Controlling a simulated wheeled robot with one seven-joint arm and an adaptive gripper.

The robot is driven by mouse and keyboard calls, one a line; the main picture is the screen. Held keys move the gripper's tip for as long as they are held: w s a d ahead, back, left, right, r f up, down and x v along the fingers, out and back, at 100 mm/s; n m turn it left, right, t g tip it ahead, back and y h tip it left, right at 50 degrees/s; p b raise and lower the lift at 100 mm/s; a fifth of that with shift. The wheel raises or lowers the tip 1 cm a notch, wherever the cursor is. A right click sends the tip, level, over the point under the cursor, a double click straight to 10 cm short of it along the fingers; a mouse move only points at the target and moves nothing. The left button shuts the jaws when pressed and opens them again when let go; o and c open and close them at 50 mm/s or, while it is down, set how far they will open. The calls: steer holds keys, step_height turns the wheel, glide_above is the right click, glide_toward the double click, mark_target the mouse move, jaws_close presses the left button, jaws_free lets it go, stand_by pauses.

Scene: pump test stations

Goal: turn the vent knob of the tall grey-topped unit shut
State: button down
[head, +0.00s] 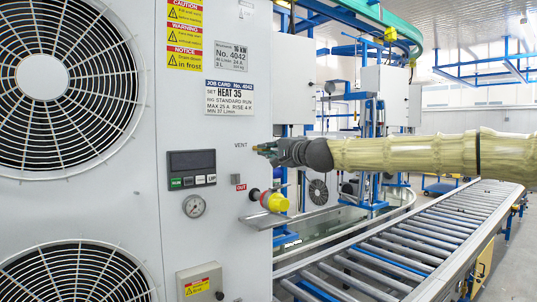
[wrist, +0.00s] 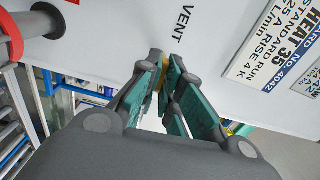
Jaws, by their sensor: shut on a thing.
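The tall light-grey unit (head: 215,130) fills the left of the head view; its top is out of frame. Its VENT label (head: 240,145) is beside my gripper (head: 262,148), which reaches in from the right to the panel's edge. In the wrist view my gripper's green-padded fingers (wrist: 165,80) close together at the panel, below the VENT lettering (wrist: 183,25). A small yellow-orange piece, seemingly the vent knob (wrist: 163,77), shows between the fingertips. The fingers hide most of it, so I cannot tell how far it is turned.
Below the gripper, a yellow-capped outlet (head: 276,202) with a red ring and a metal shelf (head: 272,219) stick out. A display (head: 191,169), gauge (head: 194,206) and job card (head: 229,98) are on the panel. A roller conveyor (head: 400,245) runs at the right.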

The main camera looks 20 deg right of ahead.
steer(key=shift+m, duration=0.3)
stand_by(0.4)
steer(key=c, duration=1.6)
jaws_free()
steer(key=shift+d, duration=0.1)
steer(key=shift+s, duration=0.1)
steer(key=v, duration=1.2)
steer(key=shift+d+f, duration=0.1)
